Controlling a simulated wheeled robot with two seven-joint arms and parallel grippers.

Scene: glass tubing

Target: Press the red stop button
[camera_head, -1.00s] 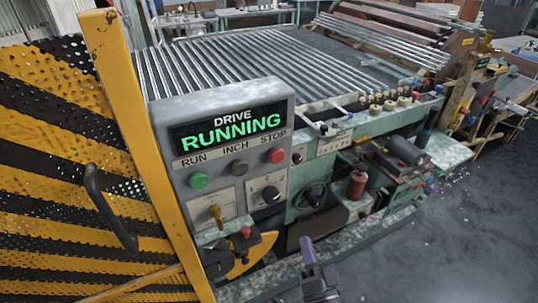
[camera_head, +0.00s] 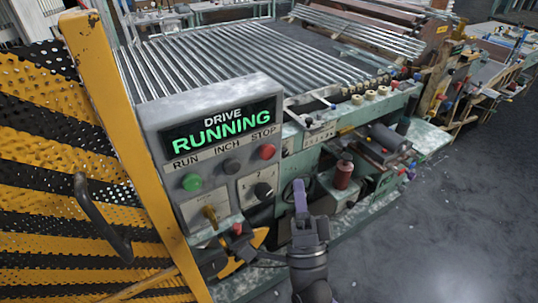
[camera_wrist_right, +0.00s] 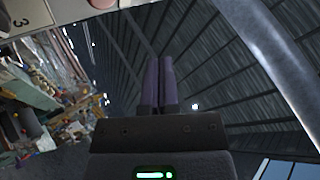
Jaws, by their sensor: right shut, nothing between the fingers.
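The red stop button (camera_head: 267,152) is a round red cap under the word STOP, at the right end of the button row on the grey control panel (camera_head: 160,121). My right gripper (camera_head: 300,188) has purple fingers, points upward, and is shut and empty. It appears below and right of the stop button in the picture, apart from it. In the right wrist view its fingers (camera_wrist_right: 159,80) lie together. A pinkish round part (camera_wrist_right: 103,4) is cut by that view's top edge. My left gripper is out of view.
A green RUN button (camera_head: 192,182) and a dark INCH button (camera_head: 231,166) share the row. A black selector knob (camera_head: 263,190) and brass key switch (camera_head: 210,213) sit below. The yellow-and-black guard (camera_head: 98,120) stands left. Open floor (camera_head: 440,215) lies right.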

